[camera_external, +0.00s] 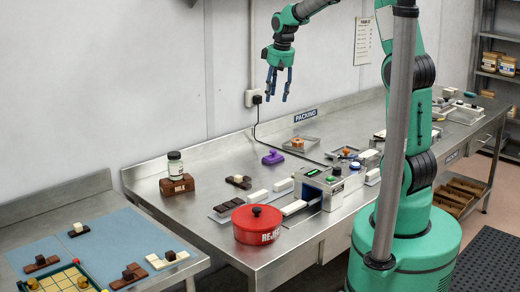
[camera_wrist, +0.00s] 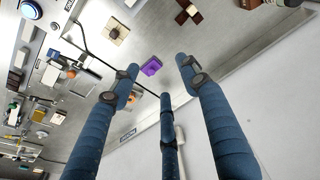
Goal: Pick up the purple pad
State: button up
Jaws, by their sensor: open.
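The purple pad (camera_external: 272,158) lies on the steel table, near its back edge and the wall. It has a small raised part on top. In the wrist view the purple pad (camera_wrist: 151,66) shows beyond my fingertips, between the left and right fingers. My gripper (camera_external: 279,92) hangs above the table with its fingers pointing down, well above the pad and apart from it. In the wrist view my gripper (camera_wrist: 160,80) has its blue fingers spread, with nothing between them.
A red pot (camera_external: 257,226) stands at the table's front. A jar (camera_external: 175,164) on a brown block stands further left. A black cable (camera_external: 262,125) runs behind the pad.

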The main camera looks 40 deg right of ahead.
jog(key=w+d+f+g+p, duration=0.1)
jog(key=w+d+f+p, duration=0.6)
jog(key=w, duration=0.3)
jog(key=g+p, duration=0.1)
jog(key=p, duration=0.2)
send_over(273, 156)
notch_tip(273, 156, down, 10)
jog(key=shift+w+d, duration=0.35)
jog(key=shift+w, duration=0.05)
jog(key=shift+f+p, duration=0.55)
jog(key=shift+f, duration=3.75)
jog(key=shift+f, duration=0.15)
jog(key=shift+s+f+p, duration=0.15)
jog(key=shift+f+p, duration=0.4)
jog(key=shift+f, duration=1.9)
